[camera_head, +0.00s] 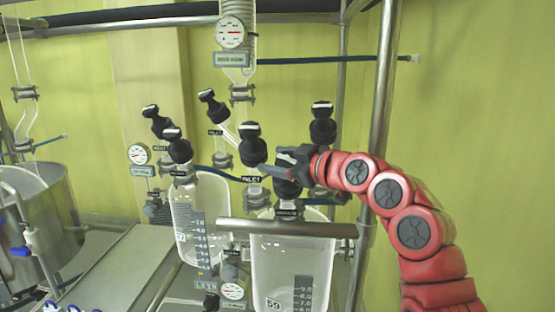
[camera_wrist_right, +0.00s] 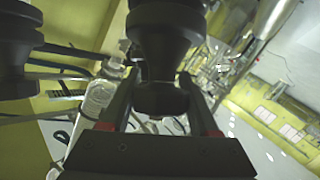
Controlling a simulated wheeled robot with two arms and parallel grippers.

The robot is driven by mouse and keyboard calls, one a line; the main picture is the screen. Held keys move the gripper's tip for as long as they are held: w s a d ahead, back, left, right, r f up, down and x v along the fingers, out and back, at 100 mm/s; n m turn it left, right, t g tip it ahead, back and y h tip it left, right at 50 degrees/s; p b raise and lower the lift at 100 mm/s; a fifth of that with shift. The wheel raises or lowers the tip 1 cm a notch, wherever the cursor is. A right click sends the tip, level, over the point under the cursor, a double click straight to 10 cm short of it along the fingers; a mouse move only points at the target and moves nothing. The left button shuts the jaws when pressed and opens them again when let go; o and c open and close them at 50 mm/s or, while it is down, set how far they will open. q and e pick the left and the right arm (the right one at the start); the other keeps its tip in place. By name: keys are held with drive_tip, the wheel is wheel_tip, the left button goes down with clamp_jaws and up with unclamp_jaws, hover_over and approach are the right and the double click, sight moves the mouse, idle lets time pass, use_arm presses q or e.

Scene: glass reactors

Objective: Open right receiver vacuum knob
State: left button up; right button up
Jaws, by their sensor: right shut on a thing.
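Two glass receivers with printed scales stand side by side, the left receiver (camera_head: 188,222) and the right receiver (camera_head: 285,262). Above the right receiver is a black knob (camera_head: 288,189), partly covered by my right gripper (camera_head: 278,168). That gripper is shut on this knob. In the right wrist view the dark knob (camera_wrist_right: 163,97) sits between the two fingers of my right gripper (camera_wrist_right: 163,112). I cannot read a vacuum label on it, and its turn angle is hard to tell. My left gripper is not in view.
Other black knobs stand close by: one just left (camera_head: 252,146), one behind right (camera_head: 322,125), and one over the left receiver (camera_head: 178,147). A metal bar (camera_head: 285,229) crosses in front of the right receiver. A vertical steel post (camera_head: 382,90) stands by my right arm.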

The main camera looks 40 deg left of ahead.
drive_tip(key=o, duration=1.4)
drive_tip(key=shift+b+v, duration=2.1)
drive_tip(key=shift+v, duration=6.6)
